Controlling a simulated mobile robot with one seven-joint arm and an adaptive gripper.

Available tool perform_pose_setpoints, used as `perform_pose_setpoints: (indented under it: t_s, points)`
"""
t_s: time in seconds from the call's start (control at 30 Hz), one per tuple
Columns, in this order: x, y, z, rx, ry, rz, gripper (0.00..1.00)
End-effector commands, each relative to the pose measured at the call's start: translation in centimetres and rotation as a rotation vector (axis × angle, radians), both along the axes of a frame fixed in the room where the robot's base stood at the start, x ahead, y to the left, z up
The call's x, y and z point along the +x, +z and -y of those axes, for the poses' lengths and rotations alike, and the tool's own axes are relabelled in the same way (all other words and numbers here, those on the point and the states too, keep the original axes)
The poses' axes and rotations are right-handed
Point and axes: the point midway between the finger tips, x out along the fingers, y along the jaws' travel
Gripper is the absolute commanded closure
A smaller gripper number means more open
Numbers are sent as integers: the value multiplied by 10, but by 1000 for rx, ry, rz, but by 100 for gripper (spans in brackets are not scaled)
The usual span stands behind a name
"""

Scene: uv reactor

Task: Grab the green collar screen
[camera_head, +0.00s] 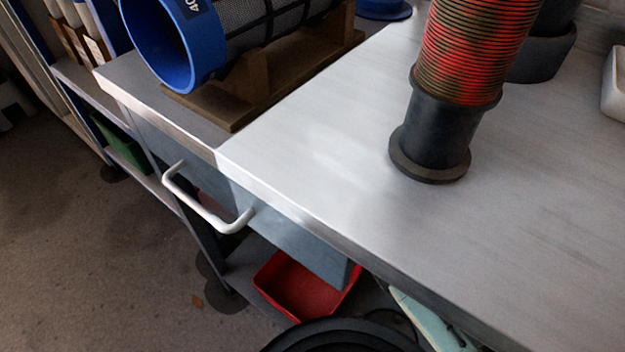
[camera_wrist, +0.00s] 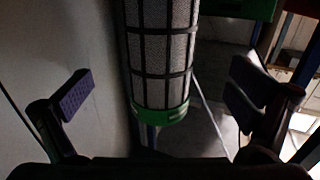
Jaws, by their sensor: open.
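The green collar screen (camera_wrist: 164,60) shows in the wrist view as a grey mesh cylinder in a black lattice cage, with a green collar (camera_wrist: 160,116) at its near end. Its far end runs out of the top of the picture. My gripper (camera_wrist: 165,92) is open, with one finger pad on each side of the screen and clear space between each pad and the screen. No contact shows. The head view shows neither my gripper nor the green collar screen. A blue collar screen (camera_head: 185,45) lies there on a wooden cradle (camera_head: 245,95).
A metal workbench (camera_head: 310,150) has a drawer with a white handle (camera_head: 205,205). A black-based column with red-brown rings (camera_head: 465,50) stands upright on it. A red bin (camera_head: 300,287) sits below. The bench top's front right is clear.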

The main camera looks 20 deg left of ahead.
Motion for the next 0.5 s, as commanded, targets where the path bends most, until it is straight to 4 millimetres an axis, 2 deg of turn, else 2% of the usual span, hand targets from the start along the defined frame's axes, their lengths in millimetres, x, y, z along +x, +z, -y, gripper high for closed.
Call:
perform_pose_setpoints:
  t_s: [0.1,0.37,0.5]
  points:
    - [13,0,-16,1,3,0,0]
    - [29,2,-31,2,1,-1,0]
    - [43,4,-47,4,3,-2,0]
